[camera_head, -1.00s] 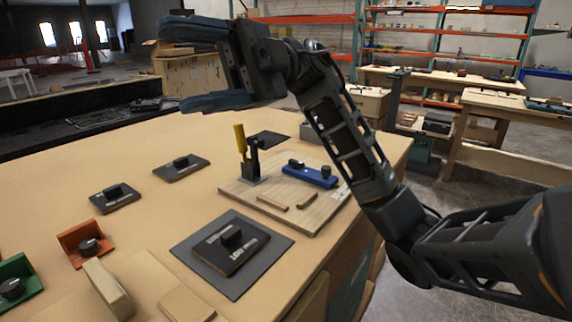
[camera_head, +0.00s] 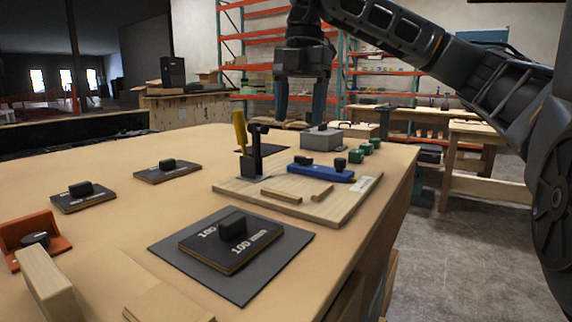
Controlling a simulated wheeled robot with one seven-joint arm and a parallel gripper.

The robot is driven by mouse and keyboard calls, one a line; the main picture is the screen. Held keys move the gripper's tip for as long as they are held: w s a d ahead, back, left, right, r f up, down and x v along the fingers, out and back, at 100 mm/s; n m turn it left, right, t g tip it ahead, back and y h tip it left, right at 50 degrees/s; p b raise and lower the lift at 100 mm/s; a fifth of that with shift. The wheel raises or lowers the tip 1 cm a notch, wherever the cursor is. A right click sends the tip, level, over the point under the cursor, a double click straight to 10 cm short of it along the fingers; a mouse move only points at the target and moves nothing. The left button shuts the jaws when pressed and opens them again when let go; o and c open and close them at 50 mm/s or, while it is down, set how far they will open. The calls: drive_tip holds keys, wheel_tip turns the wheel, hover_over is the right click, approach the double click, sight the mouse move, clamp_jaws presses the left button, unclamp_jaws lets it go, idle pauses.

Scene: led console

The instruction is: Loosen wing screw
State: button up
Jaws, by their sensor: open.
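A blue bar (camera_head: 321,172) with two black knobs (camera_head: 341,163) lies on a light wooden board (camera_head: 330,208). An orange bracket (camera_head: 58,232) with a dark round knob (camera_head: 35,240) stands at the left edge. I cannot tell which fastener is the wing screw. My gripper (camera_head: 300,119) points down with its two fingers apart and nothing between them. In the picture it is above and behind the board, over the far part of the table, and apart from the knobs.
A toggle clamp with a yellow handle (camera_head: 240,130) stands upright on the board. A grey box (camera_head: 322,138) and several green blocks (camera_head: 356,156) are behind it. Black plates with blocks (camera_head: 232,240) lie in front and left. The tabletop between them (camera_head: 130,215) is clear.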

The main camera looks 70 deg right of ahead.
sight(304, 157)
drive_tip(key=shift+s+d+f+m+g+h, duration=0.1)
drive_tip(key=shift+s+d+m+g+h, duration=0.1)
drive_tip(key=shift+d, duration=0.25)
drive_tip(key=shift+s+d+f+m+g+h, duration=0.1)
drive_tip(key=shift+d+m+h, duration=0.1)
drive_tip(key=shift+d, duration=0.2)
drive_tip(key=shift+f+b, duration=0.25)
drive_tip(key=shift+b, duration=0.05)
drive_tip(key=shift+f+b, duration=0.55)
drive_tip(key=shift+f, duration=2.95)
drive_tip(key=shift+c, duration=0.4)
drive_tip(key=c, duration=1)
